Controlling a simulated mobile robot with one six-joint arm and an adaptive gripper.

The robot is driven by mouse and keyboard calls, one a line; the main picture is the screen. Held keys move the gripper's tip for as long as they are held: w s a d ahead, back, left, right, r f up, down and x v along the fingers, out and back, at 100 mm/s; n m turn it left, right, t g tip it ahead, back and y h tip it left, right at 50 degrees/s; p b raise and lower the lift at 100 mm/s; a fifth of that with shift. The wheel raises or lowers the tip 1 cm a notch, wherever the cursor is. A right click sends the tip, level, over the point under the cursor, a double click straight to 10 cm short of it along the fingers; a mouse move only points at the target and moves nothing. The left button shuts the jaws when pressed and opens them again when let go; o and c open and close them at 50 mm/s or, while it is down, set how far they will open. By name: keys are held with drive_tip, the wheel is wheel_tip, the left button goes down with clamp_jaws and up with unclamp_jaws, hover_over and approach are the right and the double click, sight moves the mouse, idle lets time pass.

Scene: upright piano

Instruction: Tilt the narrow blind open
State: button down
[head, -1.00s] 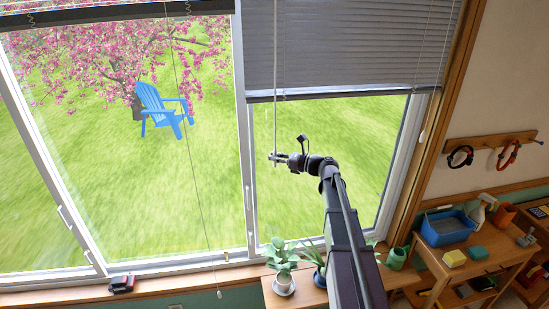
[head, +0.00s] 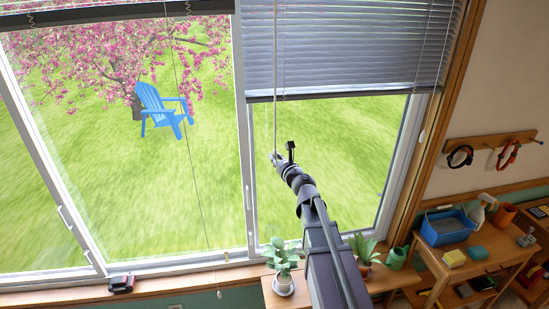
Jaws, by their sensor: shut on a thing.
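The narrow blind (head: 350,45) hangs over the upper part of the right window in the head view. Its grey slats are partly tilted, with bright gaps showing between them. Its bottom rail sits well above the sill. A thin pale wand (head: 275,90) hangs down at the blind's left side. My gripper (head: 275,157) is shut on the wand's lower end, below the bottom rail. The fingers are small in this view, and their exact hold is hard to make out.
The wide blind (head: 100,14) is raised over the left window, with a cord (head: 193,150) hanging from it. Potted plants (head: 282,258) and a green watering can (head: 396,258) stand below. A blue tub (head: 448,227) sits on the table at right. Hooks (head: 490,146) hold loops on the wall.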

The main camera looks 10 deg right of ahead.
drive_tip(key=m+h, duration=0.2)
drive_tip(key=h, duration=0.1)
drive_tip(key=m+h, duration=0.2)
drive_tip(key=h, duration=0.2)
drive_tip(key=shift+w+a+m+h, duration=0.1)
drive_tip(key=shift+m+h, duration=0.2)
drive_tip(key=shift+m, duration=0.1)
drive_tip(key=shift+m+g+h, duration=0.4)
drive_tip(key=shift+m+h, duration=0.6)
drive_tip(key=shift+h, duration=0.55)
drive_tip(key=shift+m+g+h, duration=0.4)
drive_tip(key=shift+m+h, duration=0.6)
drive_tip(key=shift+h, duration=0.55)
drive_tip(key=c, duration=0.6)
unclamp_jaws()
drive_tip(key=shift+c, duration=0.2)
drive_tip(key=v, duration=1.2)
drive_tip(key=shift+r, duration=0.1)
